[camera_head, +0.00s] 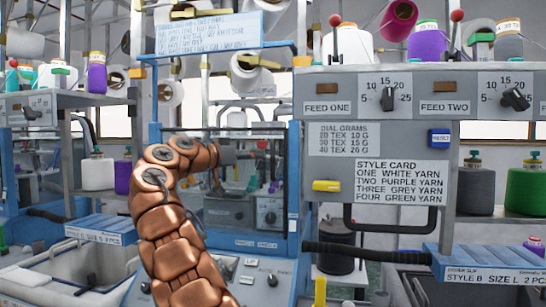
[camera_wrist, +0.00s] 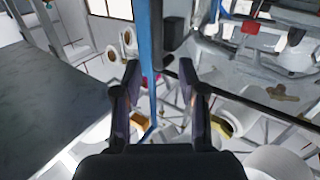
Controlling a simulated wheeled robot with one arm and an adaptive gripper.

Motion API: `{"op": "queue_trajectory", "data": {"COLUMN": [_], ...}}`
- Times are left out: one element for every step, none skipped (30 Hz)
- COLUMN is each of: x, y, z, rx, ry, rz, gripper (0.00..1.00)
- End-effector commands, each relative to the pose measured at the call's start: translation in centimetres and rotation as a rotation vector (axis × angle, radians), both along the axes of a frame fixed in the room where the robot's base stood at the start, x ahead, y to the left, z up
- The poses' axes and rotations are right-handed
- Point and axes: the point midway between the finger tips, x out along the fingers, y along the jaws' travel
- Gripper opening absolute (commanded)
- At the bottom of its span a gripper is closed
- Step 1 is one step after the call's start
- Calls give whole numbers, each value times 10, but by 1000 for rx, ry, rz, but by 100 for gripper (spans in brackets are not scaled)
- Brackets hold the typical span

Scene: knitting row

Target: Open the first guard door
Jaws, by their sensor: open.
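The guard door, which seems to be a clear panel with a dark top rail (camera_head: 222,130), stands in a blue machine frame (camera_head: 293,190) in the middle of the head view. My copper arm crosses in front of its left part and hides some of it. My gripper (camera_wrist: 160,88) is open in the wrist view, its two dark fingers spread apart. A narrow blue bar (camera_wrist: 152,45) runs between the fingers in that picture; I cannot tell whether they touch it. In the head view, my gripper is small and dark before the door, its fingers unclear.
A grey control panel (camera_head: 400,100) with dials, a yellow handle (camera_head: 327,186) and a style card (camera_head: 401,182) stands to the right. A blue shelf (camera_head: 490,262) juts out at lower right. Yarn cones stand on both sides. A dark flat surface (camera_wrist: 60,110) fills the wrist view's left.

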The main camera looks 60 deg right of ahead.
Motion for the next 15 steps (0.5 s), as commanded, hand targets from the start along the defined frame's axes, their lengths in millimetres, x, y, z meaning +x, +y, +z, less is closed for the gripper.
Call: {"op": "queue_trajectory", "data": {"x": [-1, -2, -3, -4, -4, -5, -5, -6, -6, -7, -8, -9, -10, -11, -12], "y": [-2, -2, -3, -4, -5, -6, -8, -10, -13, -15, -18, -23, -26, -30, -36], "z": [1, 2, 3, 3, 3, 4, 4, 4, 4, 4, 4, 4, 4, 4, 5], "rx": [-12, -16, -21, -23, -24, -25, -25, -24, -24, -23, -23, -23, -22, -21, -22], "ry": [-15, -21, -26, -27, -29, -30, -30, -30, -29, -30, -30, -30, -29, -29, -29], "rz": [-4, -6, -9, -10, -11, -11, -11, -12, -12, -12, -12, -13, -13, -13, -12], "gripper": [41, 41, 41, 41, 41, 41, 41, 41, 41, 41, 41, 41, 41, 41, 41]}}
